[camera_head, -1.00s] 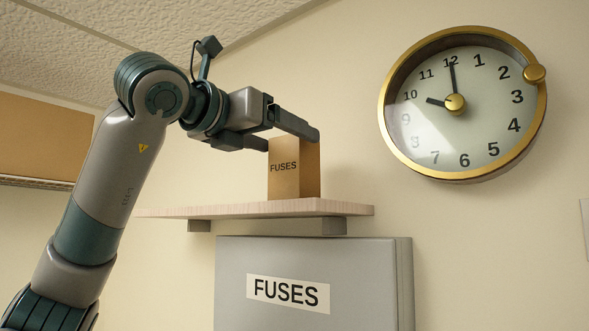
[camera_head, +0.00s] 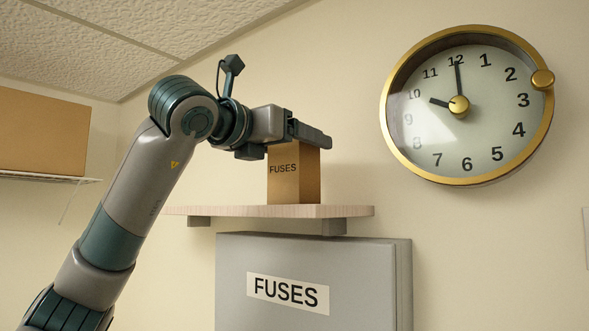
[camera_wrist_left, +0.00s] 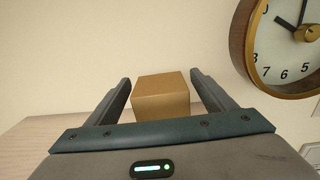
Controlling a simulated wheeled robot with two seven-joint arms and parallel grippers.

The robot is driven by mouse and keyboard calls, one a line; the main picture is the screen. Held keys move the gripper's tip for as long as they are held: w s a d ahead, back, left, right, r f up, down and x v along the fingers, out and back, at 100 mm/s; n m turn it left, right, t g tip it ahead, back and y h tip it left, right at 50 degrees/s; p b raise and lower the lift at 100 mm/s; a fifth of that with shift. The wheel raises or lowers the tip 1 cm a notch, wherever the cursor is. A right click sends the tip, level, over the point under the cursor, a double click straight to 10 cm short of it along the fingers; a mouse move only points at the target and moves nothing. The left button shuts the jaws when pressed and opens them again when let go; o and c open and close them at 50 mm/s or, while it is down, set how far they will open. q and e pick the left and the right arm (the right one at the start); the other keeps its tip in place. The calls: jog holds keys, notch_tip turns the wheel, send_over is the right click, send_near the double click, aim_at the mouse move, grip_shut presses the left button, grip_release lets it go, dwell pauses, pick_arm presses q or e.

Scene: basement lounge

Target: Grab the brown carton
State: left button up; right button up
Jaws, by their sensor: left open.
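The brown carton (camera_head: 293,180), marked FUSES, stands upright on a light wooden wall shelf (camera_head: 235,211). My left gripper (camera_head: 318,139) comes in from the left at the height of the carton's top and hides its upper edge in the head view. In the left wrist view the carton (camera_wrist_left: 161,105) shows between the two spread fingers of the left gripper (camera_wrist_left: 160,78), with a gap on each side. The left gripper is open and holds nothing. The right gripper is in neither view.
A grey fuse cabinet (camera_head: 312,262) hangs under the shelf. A large brass-rimmed clock (camera_head: 467,130) is on the wall to the right. A long brown box (camera_head: 40,132) sits on a white rack at the far left. The shelf left of the carton is bare.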

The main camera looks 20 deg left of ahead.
pick_arm(q)
jog(key=c, duration=1.5)
jog(key=shift+r, duration=0.1)
jog(key=shift+r+b, duration=0.3)
jog(key=shift+r, duration=0.5)
notch_tip(320, 180, up, 8)
jog(key=shift+r+b, duration=0.15)
jog(key=shift+b, duration=0.5)
